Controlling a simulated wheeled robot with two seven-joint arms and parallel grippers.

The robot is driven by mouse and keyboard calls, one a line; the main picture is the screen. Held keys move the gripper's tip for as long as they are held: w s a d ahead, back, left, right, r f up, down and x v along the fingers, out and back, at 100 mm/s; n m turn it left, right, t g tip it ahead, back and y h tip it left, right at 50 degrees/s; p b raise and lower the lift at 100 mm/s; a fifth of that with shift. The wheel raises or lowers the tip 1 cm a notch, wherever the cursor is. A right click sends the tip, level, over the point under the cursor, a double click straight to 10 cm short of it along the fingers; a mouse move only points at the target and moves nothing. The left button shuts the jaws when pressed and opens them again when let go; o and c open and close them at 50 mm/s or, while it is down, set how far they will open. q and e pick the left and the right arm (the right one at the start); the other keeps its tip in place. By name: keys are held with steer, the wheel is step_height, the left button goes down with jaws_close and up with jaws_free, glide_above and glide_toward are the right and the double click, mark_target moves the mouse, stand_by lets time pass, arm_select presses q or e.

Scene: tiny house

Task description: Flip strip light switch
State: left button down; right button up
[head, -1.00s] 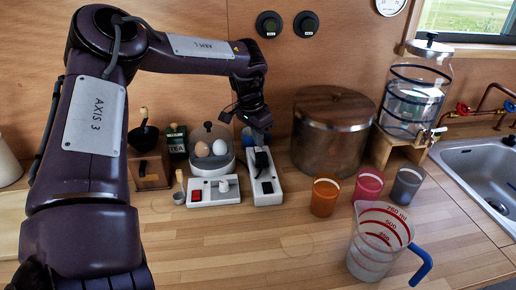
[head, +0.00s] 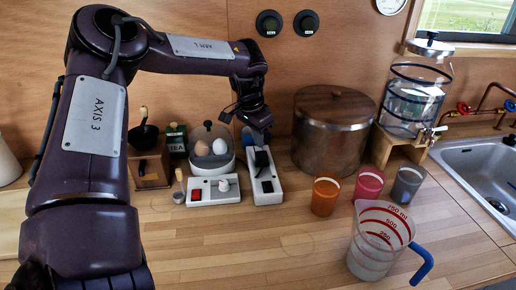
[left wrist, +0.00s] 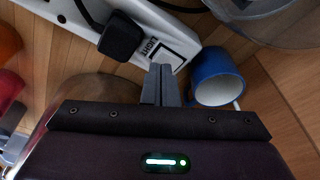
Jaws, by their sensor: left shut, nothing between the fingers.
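The white power strip (head: 267,186) stands on the wooden counter with a black plug in it, and it also shows in the left wrist view (left wrist: 63,13). At its end there is a framed switch (left wrist: 172,53) beside the printed word LIGHT. My left gripper (head: 261,137) points down over the far end of the strip in the head view. In the left wrist view its closed fingers (left wrist: 160,69) are empty, with the tips at the edge of the switch. Whether they touch it I cannot tell. My right gripper is not in view.
A blue mug (left wrist: 216,78) stands close beside the fingers. A white block with a red switch (head: 213,190) and an egg cooker (head: 225,165) are left of the strip. A large metal pot (head: 330,150) stands right. The front counter is clear left of the measuring jug (head: 378,243).

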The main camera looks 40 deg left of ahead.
arm_select(q)
steer(key=shift+f+b, duration=0.6)
steer(key=shift+f, duration=0.15)
steer(key=shift+r, duration=0.15)
steer(key=shift+r+p, duration=1.85)
steer(key=shift+r, duration=1.1)
steer(key=shift+f, duration=0.1)
